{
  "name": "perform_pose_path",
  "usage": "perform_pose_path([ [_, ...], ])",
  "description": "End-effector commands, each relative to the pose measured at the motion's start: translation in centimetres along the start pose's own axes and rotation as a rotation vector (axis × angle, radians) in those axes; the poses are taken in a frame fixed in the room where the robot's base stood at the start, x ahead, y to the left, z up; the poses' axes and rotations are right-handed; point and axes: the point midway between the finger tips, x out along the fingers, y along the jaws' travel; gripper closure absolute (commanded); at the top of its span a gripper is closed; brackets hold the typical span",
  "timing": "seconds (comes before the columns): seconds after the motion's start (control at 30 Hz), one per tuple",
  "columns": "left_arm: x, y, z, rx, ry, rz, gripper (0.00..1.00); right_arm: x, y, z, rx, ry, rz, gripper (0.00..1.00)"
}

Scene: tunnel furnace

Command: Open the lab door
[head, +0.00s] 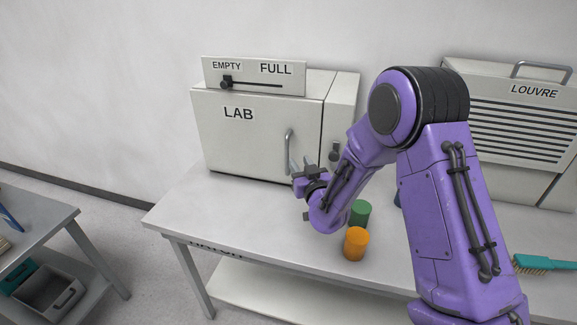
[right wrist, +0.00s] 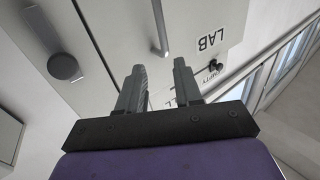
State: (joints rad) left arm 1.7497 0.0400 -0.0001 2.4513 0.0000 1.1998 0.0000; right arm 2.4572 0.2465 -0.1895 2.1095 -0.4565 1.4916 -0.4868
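The lab door (head: 255,140) is the pale front panel marked LAB on a box-shaped furnace, and it looks shut. Its upright metal handle (head: 289,150) is near the door's right edge. My right gripper (head: 299,164) is close to the handle's lower end. In the right wrist view the gripper (right wrist: 158,76) is open and empty, with its two fingers apart. The handle (right wrist: 160,30) appears ahead of the fingertips, in line with the gap between them; I cannot tell whether they touch it. The left gripper is not in view.
A dark knob (head: 334,152) is right of the door. A slider panel (head: 254,77) marked EMPTY and FULL tops the furnace. Green (head: 360,212) and orange (head: 356,244) cylinders stand on the table (head: 195,205) near my right arm. The louvre box (head: 520,120) is right; the table's left front is clear.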

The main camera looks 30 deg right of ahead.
Motion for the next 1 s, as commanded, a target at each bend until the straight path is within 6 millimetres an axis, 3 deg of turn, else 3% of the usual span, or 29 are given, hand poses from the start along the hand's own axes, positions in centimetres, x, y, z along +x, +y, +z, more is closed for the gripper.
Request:
perform_pose_path([
  [0.03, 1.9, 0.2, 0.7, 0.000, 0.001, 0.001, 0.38, 0.1, -0.1, 2.0, 0.000, 0.000, -0.001, 0.66],
  [0.23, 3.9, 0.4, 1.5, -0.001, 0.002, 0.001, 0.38, 0.2, -0.2, 4.2, 0.000, 0.000, -0.004, 0.66],
  [0.37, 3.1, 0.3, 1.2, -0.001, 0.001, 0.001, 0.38, 1.4, -0.3, 3.8, 0.000, -0.001, -0.005, 0.66],
  [0.7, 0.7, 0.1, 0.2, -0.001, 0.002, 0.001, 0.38, 8.7, -0.3, 3.7, 0.000, 0.000, -0.004, 0.66],
  [1.0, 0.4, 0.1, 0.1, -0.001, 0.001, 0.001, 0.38, 10.7, -0.3, 3.9, 0.000, -0.001, -0.004, 0.66],
])
